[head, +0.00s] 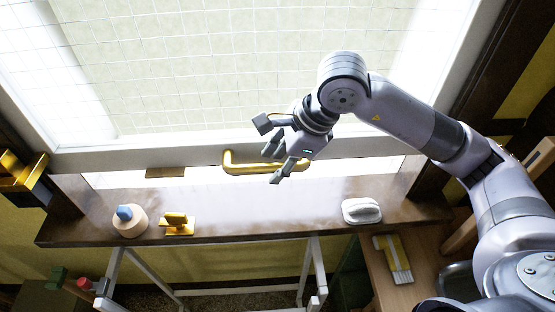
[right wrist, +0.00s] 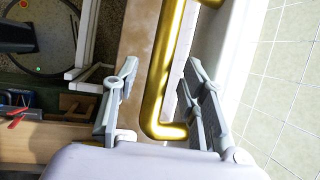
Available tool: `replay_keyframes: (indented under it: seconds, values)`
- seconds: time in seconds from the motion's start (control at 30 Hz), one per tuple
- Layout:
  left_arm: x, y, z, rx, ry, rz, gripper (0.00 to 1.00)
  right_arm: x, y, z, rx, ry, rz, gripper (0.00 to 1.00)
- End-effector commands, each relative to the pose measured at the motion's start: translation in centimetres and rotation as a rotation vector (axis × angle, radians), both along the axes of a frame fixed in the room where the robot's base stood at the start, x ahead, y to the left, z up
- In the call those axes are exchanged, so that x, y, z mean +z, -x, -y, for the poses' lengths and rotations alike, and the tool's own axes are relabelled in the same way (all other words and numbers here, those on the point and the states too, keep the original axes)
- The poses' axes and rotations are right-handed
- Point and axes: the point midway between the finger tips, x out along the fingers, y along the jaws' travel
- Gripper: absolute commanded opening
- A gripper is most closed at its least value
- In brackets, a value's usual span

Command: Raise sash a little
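The window sash (head: 215,150) is a white frame with wire-grid glass, and a bright gap shows between its bottom rail and the brown sill (head: 260,217). A yellow handle (head: 262,168) is fixed on the bottom rail. My right gripper (head: 277,157) is at the right end of the handle. In the right wrist view the handle (right wrist: 160,95) runs between the two open fingers, with space visible on both sides. The gripper is not closed on it. My left gripper does not show in either view.
On the sill stand a round cream object with a blue top (head: 129,219), a yellow holder (head: 177,223) and a white brush-like object (head: 361,210). A wooden strip (head: 166,172) lies in the gap at left. A white metal frame (head: 308,285) stands below the sill.

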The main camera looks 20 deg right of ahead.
Motion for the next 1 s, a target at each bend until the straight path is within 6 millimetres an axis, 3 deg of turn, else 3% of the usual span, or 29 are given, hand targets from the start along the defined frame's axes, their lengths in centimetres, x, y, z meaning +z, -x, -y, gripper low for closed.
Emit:
replay_keyframes:
  seconds: [0.33, 0.73, 1.0]
  values:
    - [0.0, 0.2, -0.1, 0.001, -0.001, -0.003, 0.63, 0.9, 0.3, 0.3, -0.001, 0.001, 0.001, 0.40]
    - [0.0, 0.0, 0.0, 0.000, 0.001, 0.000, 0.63, 8.2, 2.4, 2.9, -0.002, 0.001, 0.005, 0.40]
    - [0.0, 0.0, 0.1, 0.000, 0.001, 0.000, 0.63, 10.7, 3.3, 3.8, 0.000, 0.001, 0.000, 0.40]
